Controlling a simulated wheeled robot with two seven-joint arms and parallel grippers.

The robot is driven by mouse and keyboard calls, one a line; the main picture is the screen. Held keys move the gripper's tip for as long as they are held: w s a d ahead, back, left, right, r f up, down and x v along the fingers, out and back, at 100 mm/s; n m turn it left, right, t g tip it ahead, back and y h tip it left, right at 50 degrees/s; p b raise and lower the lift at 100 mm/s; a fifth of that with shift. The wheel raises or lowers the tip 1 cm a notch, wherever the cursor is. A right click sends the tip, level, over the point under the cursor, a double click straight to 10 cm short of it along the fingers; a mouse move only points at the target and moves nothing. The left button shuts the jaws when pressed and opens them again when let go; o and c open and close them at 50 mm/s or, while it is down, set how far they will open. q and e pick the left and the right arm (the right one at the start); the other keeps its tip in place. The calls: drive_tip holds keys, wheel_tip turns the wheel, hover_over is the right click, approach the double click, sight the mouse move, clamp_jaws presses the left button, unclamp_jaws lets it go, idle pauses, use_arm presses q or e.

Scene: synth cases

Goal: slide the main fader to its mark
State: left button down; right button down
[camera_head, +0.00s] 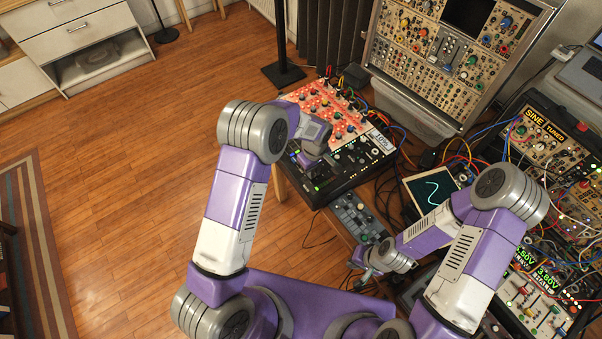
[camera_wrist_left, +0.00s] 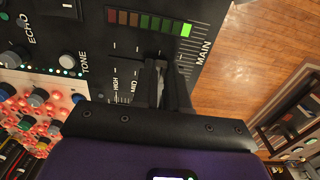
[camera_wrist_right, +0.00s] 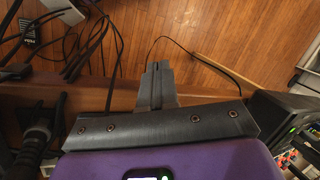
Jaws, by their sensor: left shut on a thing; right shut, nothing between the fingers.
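The mixer panel (camera_wrist_left: 100,30) fills the upper left of the left wrist view. It has the word MAIN (camera_wrist_left: 203,53), a row of tick lines and a level meter (camera_wrist_left: 150,22) with its end green light bright. My left gripper (camera_wrist_left: 163,66) is shut at the MAIN section, on the main fader; its cap is mostly hidden between the fingers. I cannot make out the mark. In the head view my left gripper (camera_head: 306,162) is over the left side of the black mixer (camera_head: 350,162). My right gripper (camera_wrist_right: 157,68) is shut and empty, away from the mixer, above the table's edge.
A red knob panel (camera_head: 325,108) adjoins the mixer's back. A small grey device (camera_head: 355,215) lies in front of it. Loose cables (camera_wrist_right: 85,45) and a screen (camera_head: 432,188) are near my right arm. Synth racks (camera_head: 430,50) stand behind. Open wood floor (camera_head: 130,180) lies left.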

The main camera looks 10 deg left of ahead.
use_arm(q)
drive_tip(key=shift+w+d, duration=0.1)
drive_tip(key=shift+w, duration=0.05)
drive_tip(key=c, duration=1.1)
unclamp_jaws()
wheel_tip(320, 180, up, 8)
drive_tip(key=shift+f+p, duration=0.2)
drive_tip(key=shift+p, duration=0.15)
